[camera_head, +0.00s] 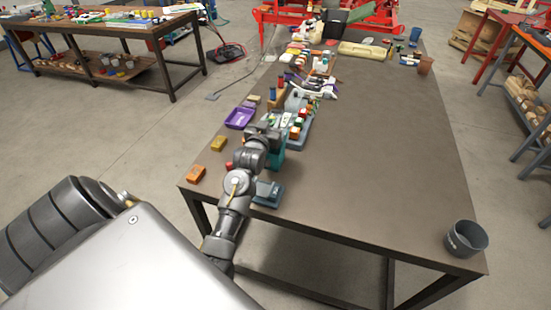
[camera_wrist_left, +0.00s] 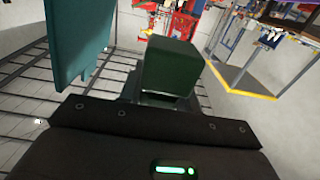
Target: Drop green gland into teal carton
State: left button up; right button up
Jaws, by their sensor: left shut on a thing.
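The green gland (camera_wrist_left: 168,68) is a dark green block in the left wrist view, held at the jaws of my left gripper (camera_wrist_left: 160,101). In the head view my left gripper (camera_head: 268,127) is over the left edge of the table among small parts, and the gland cannot be made out there. The teal carton (camera_head: 278,158) is partly hidden behind my left arm. A teal panel (camera_wrist_left: 78,38), probably a carton wall, stands left of the gland in the wrist view, with a visible gap between them. My right gripper is out of view.
The brown table (camera_head: 390,150) is mostly bare at the middle and right. A purple tray (camera_head: 240,118), a yellow block (camera_head: 218,143) and an orange block (camera_head: 197,173) lie along its left edge. A blue-grey object (camera_head: 267,194) is near the front, and a grey bucket (camera_head: 466,238) stands at the front right corner.

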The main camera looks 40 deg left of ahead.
pick_arm(q)
jog(key=o, duration=1.1)
jog(key=b+v, duration=0.2)
jog(key=v, duration=0.8)
jog(key=shift+s, duration=0.4)
jog(key=shift+d, duration=0.1)
